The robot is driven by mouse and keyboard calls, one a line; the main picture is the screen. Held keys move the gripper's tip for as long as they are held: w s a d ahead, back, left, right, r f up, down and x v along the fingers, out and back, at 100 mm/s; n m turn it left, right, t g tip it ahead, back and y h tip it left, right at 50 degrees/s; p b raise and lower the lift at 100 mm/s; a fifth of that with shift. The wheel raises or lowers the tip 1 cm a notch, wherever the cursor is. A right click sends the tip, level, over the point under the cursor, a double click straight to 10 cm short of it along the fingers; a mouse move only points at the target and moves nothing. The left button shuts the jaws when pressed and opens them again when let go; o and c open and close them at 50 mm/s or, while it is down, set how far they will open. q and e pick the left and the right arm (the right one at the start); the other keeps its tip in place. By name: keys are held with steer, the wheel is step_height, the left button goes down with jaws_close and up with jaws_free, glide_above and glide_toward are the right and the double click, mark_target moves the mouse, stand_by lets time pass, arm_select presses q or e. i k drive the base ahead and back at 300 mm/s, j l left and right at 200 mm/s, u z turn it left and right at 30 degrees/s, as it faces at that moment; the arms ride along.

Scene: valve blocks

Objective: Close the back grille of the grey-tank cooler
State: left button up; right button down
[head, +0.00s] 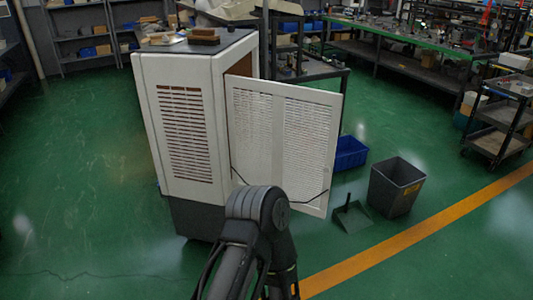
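The cooler (181,126) stands upright left of centre, with a white slatted body and a dark grey tank (195,219) at its base. Its back grille (281,135), a white panel with two columns of slots, stands open. It is swung out to the right from the cooler's right side, leaving a gap with a brown inner surface (241,66) at the top. A thin dark line crosses the grille's lower part. One of my arms rises from the bottom centre and covers part of the grille's lower left edge. Neither gripper can be seen; whether the arm touches the grille cannot be told.
A grey bin (395,187), a dustpan (351,216) and a blue crate (350,153) stand on the floor right of the grille. A black cart (500,120) and a green-topped bench (400,45) are farther back. Brushes (203,36) lie on the cooler. The left floor is clear.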

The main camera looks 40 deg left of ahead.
mark_target(298, 185)
steer(key=i+j+u, duration=0.1)
steer(key=u, duration=0.3)
steer(key=i+u, duration=0.6)
steer(key=u, duration=0.25)
steer(key=i+l+u, duration=0.15)
steer(key=u, duration=0.3)
steer(key=i+l+u, duration=0.2)
steer(key=u, duration=0.2)
